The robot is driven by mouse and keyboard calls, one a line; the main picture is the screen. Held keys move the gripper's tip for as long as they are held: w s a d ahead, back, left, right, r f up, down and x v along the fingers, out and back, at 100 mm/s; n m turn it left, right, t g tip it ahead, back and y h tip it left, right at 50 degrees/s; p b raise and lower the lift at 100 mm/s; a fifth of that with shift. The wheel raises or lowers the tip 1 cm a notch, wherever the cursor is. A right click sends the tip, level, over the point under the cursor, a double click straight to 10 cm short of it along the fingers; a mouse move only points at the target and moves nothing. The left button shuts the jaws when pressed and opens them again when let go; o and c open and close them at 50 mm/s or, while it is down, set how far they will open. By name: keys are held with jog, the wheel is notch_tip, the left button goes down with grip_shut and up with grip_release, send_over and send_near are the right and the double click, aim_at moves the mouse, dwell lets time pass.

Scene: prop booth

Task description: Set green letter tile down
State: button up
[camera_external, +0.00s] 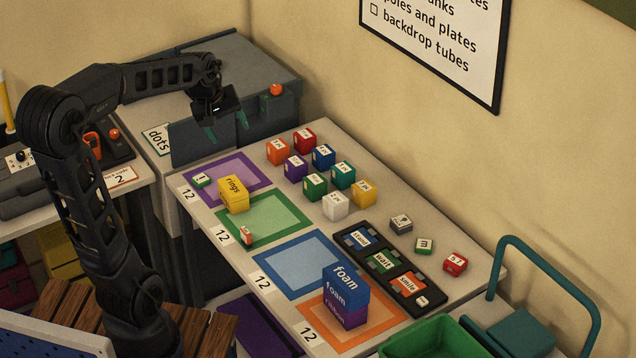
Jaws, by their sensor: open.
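A small green tile with a white label (201,180) lies at the left corner of the purple-bordered area (257,165). I cannot tell which one the task names. My gripper (227,128) is open, with teal fingertips apart and nothing seen between them. It hangs in front of the grey case, above and behind the purple-bordered area, clear of both tiles.
A yellow "rings" box (233,194) stands between the purple and green areas. Several coloured cubes (315,186) stand behind. A black tray (342,235) holds word cards. A blue "foam" box (345,288) sits on a purple box. The blue-bordered area (298,262) is empty.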

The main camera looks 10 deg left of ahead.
jog(key=s+a+m+t+y, duration=0.1)
jog(key=s+a+m, duration=0.4)
jog(key=s+a, duration=0.8)
jog(key=s+f+y, duration=0.1)
jog(key=s, duration=0.3)
jog(key=shift+s+m+y, duration=0.15)
jog(key=shift+m+y, duration=0.15)
